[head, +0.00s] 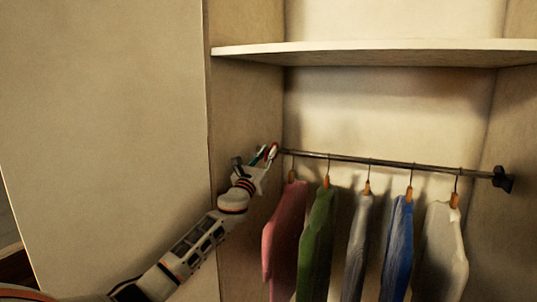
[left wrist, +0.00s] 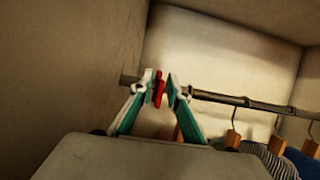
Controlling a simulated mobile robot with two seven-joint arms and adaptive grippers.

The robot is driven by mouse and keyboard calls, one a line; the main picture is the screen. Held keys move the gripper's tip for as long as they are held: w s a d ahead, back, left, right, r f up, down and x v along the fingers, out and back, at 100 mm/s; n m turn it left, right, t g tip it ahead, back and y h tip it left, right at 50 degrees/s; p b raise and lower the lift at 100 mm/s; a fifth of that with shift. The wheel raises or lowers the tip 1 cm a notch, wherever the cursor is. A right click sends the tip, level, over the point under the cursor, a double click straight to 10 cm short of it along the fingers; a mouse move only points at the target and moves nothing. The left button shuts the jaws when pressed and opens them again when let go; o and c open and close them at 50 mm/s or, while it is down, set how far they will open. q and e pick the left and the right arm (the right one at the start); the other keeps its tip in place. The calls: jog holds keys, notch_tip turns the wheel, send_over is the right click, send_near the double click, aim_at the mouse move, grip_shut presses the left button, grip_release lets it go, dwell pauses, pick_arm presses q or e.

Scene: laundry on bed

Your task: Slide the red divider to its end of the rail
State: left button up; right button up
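The red divider (left wrist: 158,88) hangs on the dark rail (left wrist: 245,102) near the rail's left end, close to the closet's left side wall. In the head view the divider (head: 273,151) is a small red spot at my left gripper. My left gripper (head: 267,156) reaches up to the rail from the lower left. In the left wrist view its two fingers (left wrist: 161,84) stand on either side of the divider, partly open. The left fingertip is close to the divider, and a narrow gap shows on the right. My right gripper is not in view.
Pink (head: 284,225), green (head: 317,240), grey (head: 358,240), blue (head: 396,245) and white (head: 442,245) garments hang right of the divider. A shelf (head: 390,50) spans above the rail. The rail's right end bracket (head: 502,179) is bare.

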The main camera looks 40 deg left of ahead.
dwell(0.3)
pick_arm(q)
jog(key=v, duration=1.2)
